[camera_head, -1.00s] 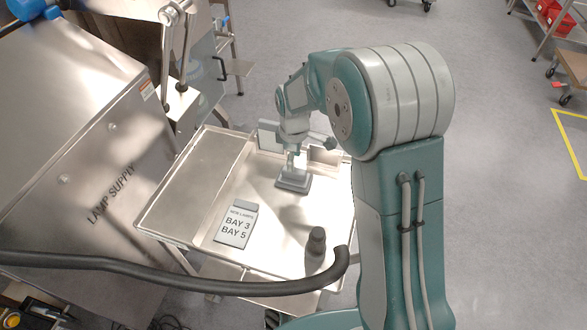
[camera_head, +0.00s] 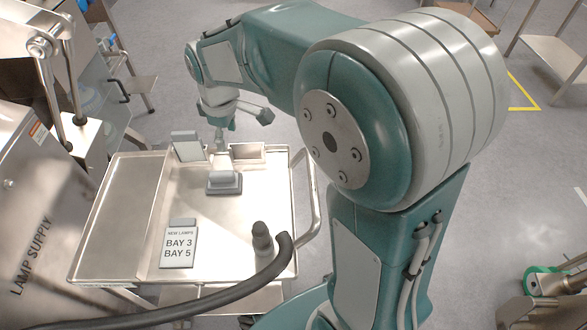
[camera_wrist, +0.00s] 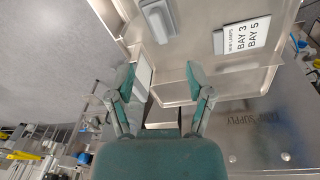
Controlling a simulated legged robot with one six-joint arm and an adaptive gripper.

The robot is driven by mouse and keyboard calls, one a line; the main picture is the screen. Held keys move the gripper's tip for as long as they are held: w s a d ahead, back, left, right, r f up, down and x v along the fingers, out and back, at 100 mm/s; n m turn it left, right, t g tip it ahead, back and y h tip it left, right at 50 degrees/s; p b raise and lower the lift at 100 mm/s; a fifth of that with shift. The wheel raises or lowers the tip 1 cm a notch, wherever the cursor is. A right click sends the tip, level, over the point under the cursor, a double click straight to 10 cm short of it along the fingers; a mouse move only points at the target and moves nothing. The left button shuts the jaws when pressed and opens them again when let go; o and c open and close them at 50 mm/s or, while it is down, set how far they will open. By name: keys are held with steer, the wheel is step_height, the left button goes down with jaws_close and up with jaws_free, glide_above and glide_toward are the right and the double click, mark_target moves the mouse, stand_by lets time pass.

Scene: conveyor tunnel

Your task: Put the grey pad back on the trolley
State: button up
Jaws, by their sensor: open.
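The grey pad (camera_head: 224,184), a small block with a raised grip on top, lies flat on the trolley (camera_head: 217,228). It also shows in the wrist view (camera_wrist: 158,20), on the pale metal tray near its edge. My gripper (camera_head: 243,120) is up beyond the pad, over the back side of the trolley, apart from the pad. In the wrist view my gripper (camera_wrist: 160,72) has its two fingers spread with nothing between them. The pad's underside is hidden.
A sign reading BAY 3, BAY 5 (camera_head: 180,247) and a dark cylinder (camera_head: 262,238) are on the tray. An upright panel (camera_head: 187,146) and an open bin (camera_head: 249,153) are at its back. A black hose (camera_head: 200,306) crosses in front. The lamp supply machine (camera_head: 30,215) stands left.

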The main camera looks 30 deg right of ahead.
steer(key=s+d+r+m+t, duration=0.1)
steer(key=s+d+r+m, duration=0.1)
steer(key=s, duration=0.4)
steer(key=s+d+r+m+t, duration=0.1)
steer(key=s+d+r+m, duration=0.1)
steer(key=s+m, duration=0.2)
steer(key=s+d+r+m+t, duration=0.2)
steer(key=s+m, duration=0.2)
steer(key=s, duration=0.6)
steer(key=shift+s+d+r, duration=0.15)
steer(key=shift+d+r, duration=0.2)
steer(key=shift+r, duration=0.05)
